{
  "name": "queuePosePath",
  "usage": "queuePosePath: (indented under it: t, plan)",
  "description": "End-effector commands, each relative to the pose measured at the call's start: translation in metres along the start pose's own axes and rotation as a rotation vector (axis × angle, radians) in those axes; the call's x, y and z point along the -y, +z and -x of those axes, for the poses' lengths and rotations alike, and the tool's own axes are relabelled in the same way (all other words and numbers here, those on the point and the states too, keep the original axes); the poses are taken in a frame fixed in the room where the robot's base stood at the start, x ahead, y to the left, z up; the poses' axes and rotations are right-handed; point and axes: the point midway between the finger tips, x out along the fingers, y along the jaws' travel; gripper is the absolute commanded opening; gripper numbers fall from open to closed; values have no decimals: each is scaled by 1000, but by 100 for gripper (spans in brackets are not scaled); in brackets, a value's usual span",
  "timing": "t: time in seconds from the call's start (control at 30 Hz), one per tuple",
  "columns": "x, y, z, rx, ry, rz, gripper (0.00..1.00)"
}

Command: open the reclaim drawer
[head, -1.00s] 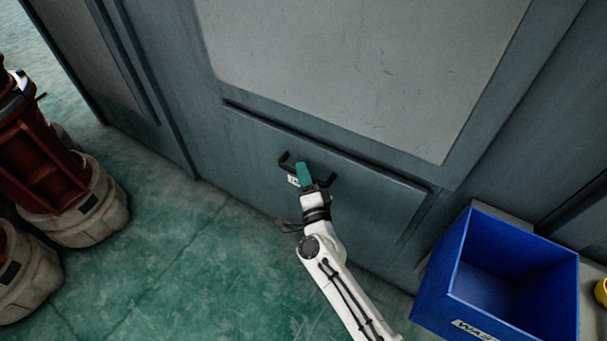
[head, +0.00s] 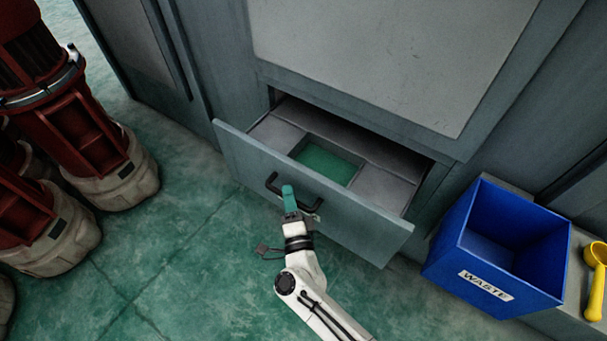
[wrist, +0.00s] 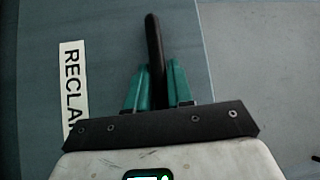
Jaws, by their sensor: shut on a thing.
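The reclaim drawer (head: 240,159) is a grey drawer low in the cabinet, pulled well out. Inside it a grey insert surrounds a rectangular recess with a green bottom (head: 327,161). A black bar handle (head: 272,184) is on the drawer front. My gripper (head: 289,192) is at the handle, and in the wrist view its teal fingers (wrist: 157,85) are shut on the black bar (wrist: 153,42). A white label (wrist: 73,85) reading "RECLA", its end hidden by the gripper body, shows left of the handle.
A blue bin (head: 487,284) marked "WASTE" stands right of the drawer, with a yellow scoop-like object (head: 597,270) beyond it. Red and cream machines (head: 85,130) stand on the left. The green floor (head: 170,260) in front of the drawer is clear on the left.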

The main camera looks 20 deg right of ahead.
Motion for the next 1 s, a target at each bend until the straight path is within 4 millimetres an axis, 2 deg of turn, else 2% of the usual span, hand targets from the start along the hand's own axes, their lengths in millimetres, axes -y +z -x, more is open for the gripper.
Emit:
queuePosePath:
  t: [0.03, 0.2, 0.4, 0.9, 0.93, 1.0]
  plan:
    - [5, 11, 11, 5, 3, 0, 0]
    - [10, 36, 37, 3, 3, 1, 0]
    - [13, 53, 54, 1, 2, 1, 0]
    - [14, 58, 59, -2, 2, 0, 0]
    - [14, 58, 59, -2, 2, 0, 24]
    - [14, 58, 59, -2, 2, 0, 31]
